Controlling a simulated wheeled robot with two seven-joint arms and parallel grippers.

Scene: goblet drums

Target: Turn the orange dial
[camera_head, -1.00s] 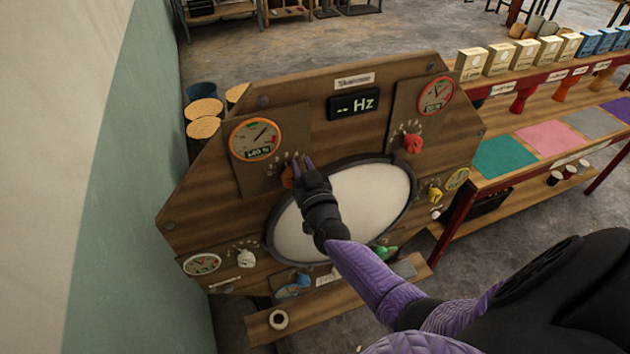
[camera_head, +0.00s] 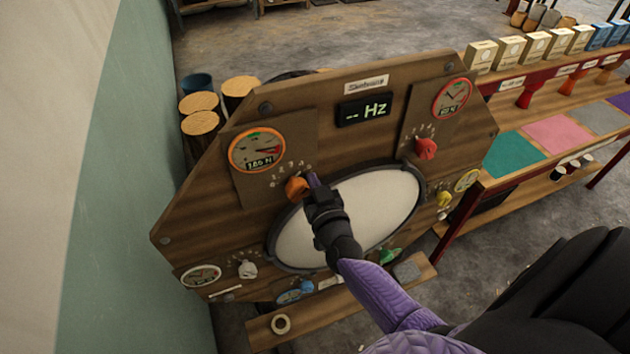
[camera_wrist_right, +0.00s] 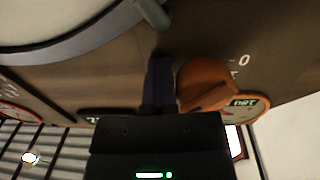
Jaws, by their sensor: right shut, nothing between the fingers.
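The orange dial (camera_head: 296,187) is a knob on the upper left of the wooden panel, below a round orange-rimmed gauge (camera_head: 257,150). The gauge's needle points to the right and its readout looks like 180 N. My right gripper (camera_head: 313,181) is shut and empty, just to the right of the knob. In the right wrist view the shut fingers (camera_wrist_right: 159,82) lie beside the orange dial (camera_wrist_right: 205,84), touching it or very close; I cannot tell which. My left gripper is not in view.
A drumhead (camera_head: 385,205) with a dark rim fills the panel's middle. A red knob (camera_head: 426,148), white knob (camera_head: 247,269), yellow knob (camera_head: 443,199), blue knob (camera_head: 306,286) and green knob (camera_head: 390,256) surround it. The display (camera_head: 363,108) reads "-- Hz". A shelf stands at right.

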